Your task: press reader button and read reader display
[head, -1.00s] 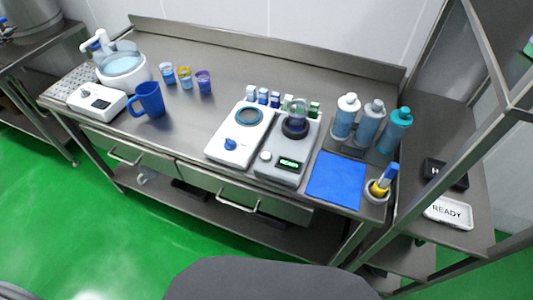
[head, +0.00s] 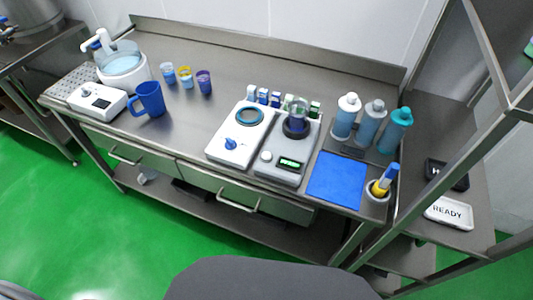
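The reader (head: 285,172) is a grey device on the steel table, right of a white device with a blue knob. Its button (head: 266,156) is a small pale round knob at the front left. Its display (head: 290,163) is lit green on black, but the characters are too small to read. A glass vessel (head: 297,112) with dark blue contents stands in the reader's dark round holder. Neither of my grippers is in the head view.
The white device (head: 232,149) stands close beside the reader. Small bottles (head: 263,96) stand behind both. A blue mat (head: 336,180), a pen cup (head: 376,191) and squeeze bottles (head: 371,125) are to the right. The table's middle is clear near the blue jug (head: 149,100).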

